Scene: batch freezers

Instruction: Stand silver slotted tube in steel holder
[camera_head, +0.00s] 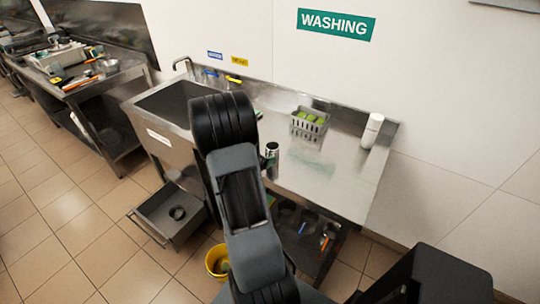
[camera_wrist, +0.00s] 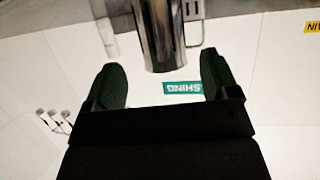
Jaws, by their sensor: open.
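A shiny silver cylinder (camera_head: 272,155) stands upright on the steel counter, just right of my arm, with a dark top. In the wrist view, which is upside down, the silver cylinder (camera_wrist: 162,35) shows beyond and between the fingertips, with a loop-like metal part beside it. Slots are not discernible, so I cannot tell whether it is the tube or the steel holder. No second such piece is clearly identifiable. My gripper (camera_wrist: 164,75) is open, its two dark green fingers apart with nothing between them; in the head view it is mostly hidden behind my arm.
A grey basket with green items (camera_head: 309,122) and a white cylinder (camera_head: 372,130) stand on the counter (camera_head: 330,175) by the wall. The sink (camera_head: 180,103) is left. A yellow bucket (camera_head: 216,262) and an open drawer (camera_head: 165,213) are below. The counter's right part is clear.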

